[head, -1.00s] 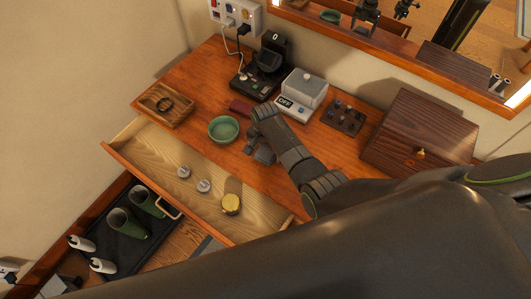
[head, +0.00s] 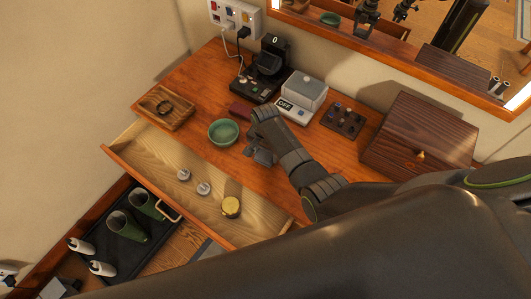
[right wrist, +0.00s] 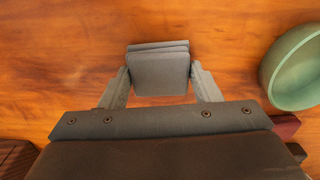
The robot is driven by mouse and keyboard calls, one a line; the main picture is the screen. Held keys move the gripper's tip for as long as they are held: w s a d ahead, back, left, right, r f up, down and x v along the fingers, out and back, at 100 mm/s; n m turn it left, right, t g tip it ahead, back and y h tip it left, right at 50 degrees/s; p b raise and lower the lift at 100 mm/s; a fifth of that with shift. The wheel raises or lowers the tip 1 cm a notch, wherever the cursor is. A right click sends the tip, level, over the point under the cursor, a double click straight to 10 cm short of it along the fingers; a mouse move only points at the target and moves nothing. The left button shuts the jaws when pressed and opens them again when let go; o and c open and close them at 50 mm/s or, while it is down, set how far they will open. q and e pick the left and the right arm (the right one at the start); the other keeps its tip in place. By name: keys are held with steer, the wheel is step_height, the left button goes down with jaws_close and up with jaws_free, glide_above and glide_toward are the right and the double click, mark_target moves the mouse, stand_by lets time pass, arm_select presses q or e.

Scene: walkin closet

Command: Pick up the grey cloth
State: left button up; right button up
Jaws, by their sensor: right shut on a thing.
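The grey cloth (right wrist: 158,72) is a small folded pad in the right wrist view. It sits between the two fingers of my right gripper (right wrist: 160,82), which touch it on both sides. In the head view my right gripper (head: 262,153) is over the wooden tabletop, just right of the green bowl. The cloth is hard to tell from the grey fingers there. I cannot tell whether the cloth is clear of the tabletop. My left gripper is not in view.
The green bowl (head: 223,132) is close beside the gripper, with a dark red item (head: 240,108) behind it. An open drawer (head: 165,160) holds small round items. A scale (head: 300,95), a dark box (head: 420,135) and a wooden tray (head: 166,107) stand on the tabletop.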

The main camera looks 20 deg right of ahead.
mark_target(265, 153)
step_height(265, 153, up, 9)
steer(key=shift+r, duration=0.2)
stand_by(0.3)
steer(key=o, duration=0.3)
steer(key=shift+c, duration=1.1)
